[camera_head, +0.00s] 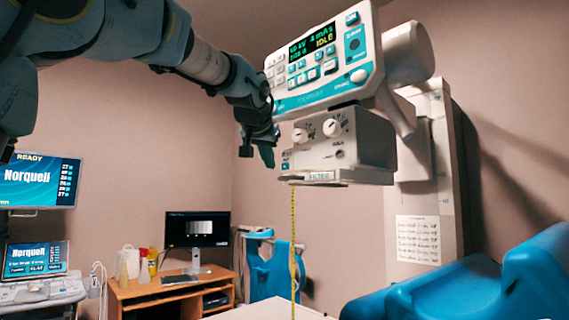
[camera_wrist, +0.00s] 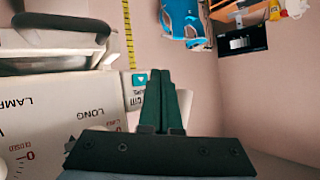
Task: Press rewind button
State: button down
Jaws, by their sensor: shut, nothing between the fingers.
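The x-ray collimator box (camera_head: 345,145) hangs under the control panel, with knobs on its front. At its lower left corner is a small teal button (camera_head: 285,166) with unreadable marks. In the wrist view, which shows the box upside down, a teal button (camera_wrist: 139,78) bears a white triangle beside small print. A yellow tape measure (camera_head: 292,235) hangs straight down from below it. My gripper (camera_head: 268,158) is shut and empty, just left of the box. In the wrist view its dark green fingertips (camera_wrist: 160,74) are right beside the teal button; contact cannot be told.
The control panel (camera_head: 325,60) with its lit display is close above and right of my gripper. A blue chair (camera_head: 480,285) is at lower right. A wooden desk (camera_head: 170,293) with a monitor (camera_head: 197,229) stands behind. Open air lies below my gripper.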

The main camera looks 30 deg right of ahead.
jog(key=shift+w+d, duration=0.15)
jog(key=shift+d, duration=0.8)
dwell(1.4)
jog(key=shift+w+d+p, duration=0.1)
jog(key=shift+d+p, duration=0.2)
jog(key=shift+d, duration=0.1)
jog(key=shift+d, duration=0.4)
dwell(0.5)
jog(key=shift+a, duration=0.8)
jog(key=shift+b, duration=0.3)
jog(key=shift+s+a+b, duration=0.2)
jog(key=shift+a+b, duration=0.1)
jog(key=shift+a, duration=0.55)
jog(key=shift+s+a+b, duration=0.2)
jog(key=shift+a+b, duration=0.05)
jog(key=shift+a, duration=0.55)
jog(key=shift+s+a+b, duration=0.2)
jog(key=shift+a+b, duration=0.1)
jog(key=shift+a, duration=0.55)
